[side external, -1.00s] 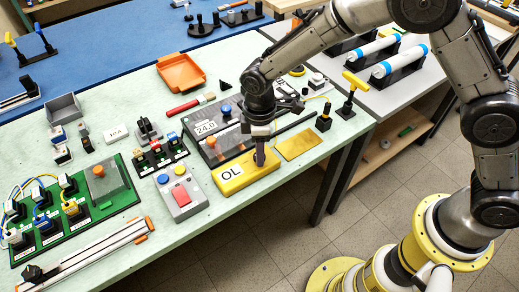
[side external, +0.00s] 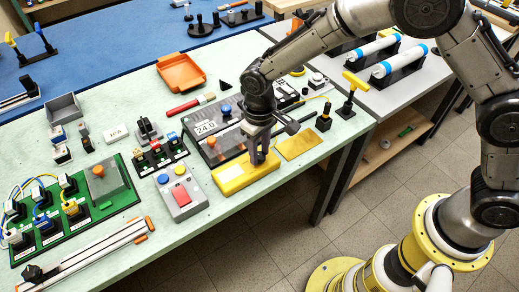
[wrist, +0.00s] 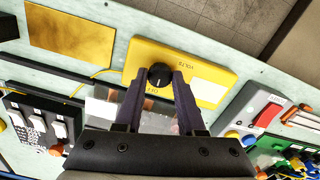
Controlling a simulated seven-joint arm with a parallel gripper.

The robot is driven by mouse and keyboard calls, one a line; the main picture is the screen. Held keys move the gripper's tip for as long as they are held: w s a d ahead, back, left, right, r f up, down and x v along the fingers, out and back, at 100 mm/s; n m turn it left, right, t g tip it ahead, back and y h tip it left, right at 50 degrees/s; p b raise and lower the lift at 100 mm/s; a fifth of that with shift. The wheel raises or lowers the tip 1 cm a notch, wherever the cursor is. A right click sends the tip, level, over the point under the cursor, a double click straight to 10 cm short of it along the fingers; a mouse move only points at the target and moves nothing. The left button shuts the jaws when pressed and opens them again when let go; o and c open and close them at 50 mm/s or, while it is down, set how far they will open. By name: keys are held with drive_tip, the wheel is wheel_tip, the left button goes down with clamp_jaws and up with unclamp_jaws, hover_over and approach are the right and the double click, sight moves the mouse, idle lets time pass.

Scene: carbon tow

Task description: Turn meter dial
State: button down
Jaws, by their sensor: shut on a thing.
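The yellow meter (side external: 246,180) lies flat near the front edge of the green bench. Its display (side external: 230,171) is blank and pale; the pale panel also shows in the wrist view (wrist: 207,91). The black dial (wrist: 160,76) sits at the other end of the meter, with a white mark on it. Printed labels, one reading VOLTS, lie around the dial. My gripper (side external: 261,158) points down over the meter, and its fingers are shut on the dial from both sides.
A gold plate (side external: 299,142) lies right of the meter. A grey box with red and blue buttons (side external: 182,196) stands to its left. A black-based unit reading 24.0 (side external: 207,128) is close behind. The bench's front edge is near.

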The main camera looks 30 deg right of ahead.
sight(259, 155)
drive_tip(key=shift+r+m, duration=0.15)
drive_tip(key=shift+m, duration=0.25)
drive_tip(key=c, duration=0.5)
unclamp_jaws()
wheel_tip(259, 155, up, 14)
idle(0.3)
